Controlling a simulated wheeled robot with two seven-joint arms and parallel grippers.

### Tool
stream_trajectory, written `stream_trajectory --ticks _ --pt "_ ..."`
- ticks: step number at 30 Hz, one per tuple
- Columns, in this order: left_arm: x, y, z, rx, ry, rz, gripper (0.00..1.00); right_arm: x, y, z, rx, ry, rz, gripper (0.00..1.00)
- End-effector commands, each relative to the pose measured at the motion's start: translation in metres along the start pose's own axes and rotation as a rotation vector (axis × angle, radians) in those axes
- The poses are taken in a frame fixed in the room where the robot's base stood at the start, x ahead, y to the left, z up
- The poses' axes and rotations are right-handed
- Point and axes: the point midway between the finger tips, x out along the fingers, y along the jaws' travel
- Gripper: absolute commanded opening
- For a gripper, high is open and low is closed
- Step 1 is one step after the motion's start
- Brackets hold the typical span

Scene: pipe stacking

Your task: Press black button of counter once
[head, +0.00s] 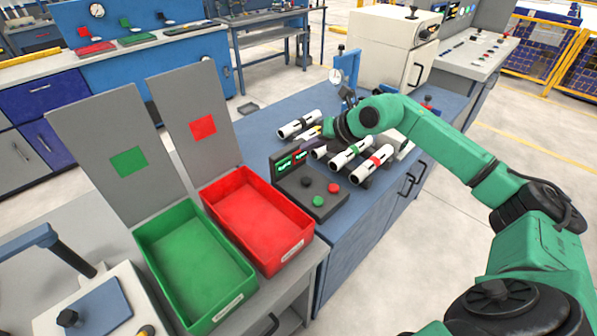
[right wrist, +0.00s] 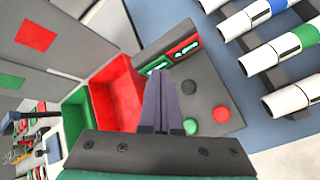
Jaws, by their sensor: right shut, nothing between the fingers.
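The counter (head: 291,188) is a dark box on the blue bench, with a raised back showing a red and a green display. Its black button (head: 307,181) sits by the red button (head: 333,188) and green button (head: 318,200). In the right wrist view, the black button (right wrist: 188,87) shows just right of my fingers. Contact cannot be told. My left gripper is out of view.
White pipes with coloured bands (head: 351,152) lie on holders right of the counter. A red bin (head: 256,215) and a green bin (head: 193,265) stand to its left, with grey panels behind. A dial gauge stand (head: 336,75) is farther back.

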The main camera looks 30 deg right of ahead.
Motion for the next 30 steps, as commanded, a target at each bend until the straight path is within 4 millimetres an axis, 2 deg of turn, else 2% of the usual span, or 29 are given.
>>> stream_trajectory --ticks 3,5,8,15,24,30 --pt "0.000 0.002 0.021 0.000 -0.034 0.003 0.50 0.001 0.000 0.000 0.001 0.000 0.001 0.00" --pt "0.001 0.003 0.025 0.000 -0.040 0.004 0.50 0.002 -0.001 -0.001 0.002 0.000 0.002 0.00" --pt "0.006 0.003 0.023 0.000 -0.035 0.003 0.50 0.006 -0.004 -0.004 0.002 0.001 0.002 0.00" --pt "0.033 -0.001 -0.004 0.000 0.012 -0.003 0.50 0.030 -0.021 -0.022 0.003 0.002 0.002 0.00" --pt "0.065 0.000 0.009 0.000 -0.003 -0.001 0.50 0.059 -0.042 -0.043 0.003 0.001 0.003 0.00" --pt "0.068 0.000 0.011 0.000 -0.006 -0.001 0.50 0.063 -0.045 -0.045 0.003 0.000 0.004 0.00"
